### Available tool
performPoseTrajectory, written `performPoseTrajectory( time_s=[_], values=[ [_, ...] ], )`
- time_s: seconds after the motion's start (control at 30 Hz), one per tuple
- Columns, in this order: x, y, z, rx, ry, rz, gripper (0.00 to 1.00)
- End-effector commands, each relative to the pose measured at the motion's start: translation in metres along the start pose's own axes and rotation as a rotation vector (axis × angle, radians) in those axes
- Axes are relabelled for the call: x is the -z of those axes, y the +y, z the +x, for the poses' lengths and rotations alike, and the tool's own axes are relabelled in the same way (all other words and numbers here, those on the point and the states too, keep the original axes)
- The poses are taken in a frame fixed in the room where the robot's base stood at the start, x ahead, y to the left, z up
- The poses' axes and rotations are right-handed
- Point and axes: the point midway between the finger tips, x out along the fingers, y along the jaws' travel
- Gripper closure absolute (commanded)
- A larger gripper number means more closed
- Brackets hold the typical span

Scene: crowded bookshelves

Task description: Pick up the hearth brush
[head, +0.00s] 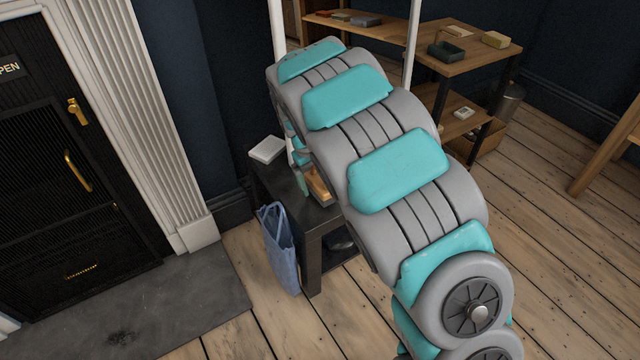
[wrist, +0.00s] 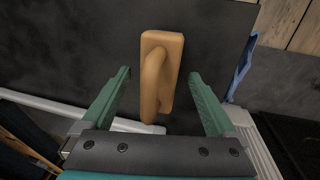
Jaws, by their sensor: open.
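The likely hearth brush (wrist: 168,70) is a tan wooden piece with a raised loop handle, lying on a dark side table (wrist: 90,40). In the head view, the tan piece (head: 319,187) shows on the table (head: 315,222), partly hidden by my arm. My gripper (wrist: 160,74) is open, its green fingers on either side of the tan piece in the wrist view, with a gap on each side. The handle's near end lies between the fingers. No bristles can be made out. In the head view my gripper is mostly hidden behind my arm.
A white box (head: 267,149) sits on the table's back corner. A blue bag (head: 279,247) hangs at the table's front left side. The fireplace (head: 75,190) and its stone hearth (head: 165,300) are at left. Wooden shelving (head: 470,60) stands behind at right.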

Motion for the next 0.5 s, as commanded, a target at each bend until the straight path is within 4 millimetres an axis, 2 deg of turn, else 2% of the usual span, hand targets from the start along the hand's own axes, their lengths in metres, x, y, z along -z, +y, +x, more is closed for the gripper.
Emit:
performPoseTrajectory(
  time_s=[0.17,0.5],
  values=[
    [0.0000,0.0001,0.0001,0.000,0.000,0.000,0.07],
    [-0.0002,0.0001,-0.0001,0.000,0.000,0.000,0.45]
  ],
)
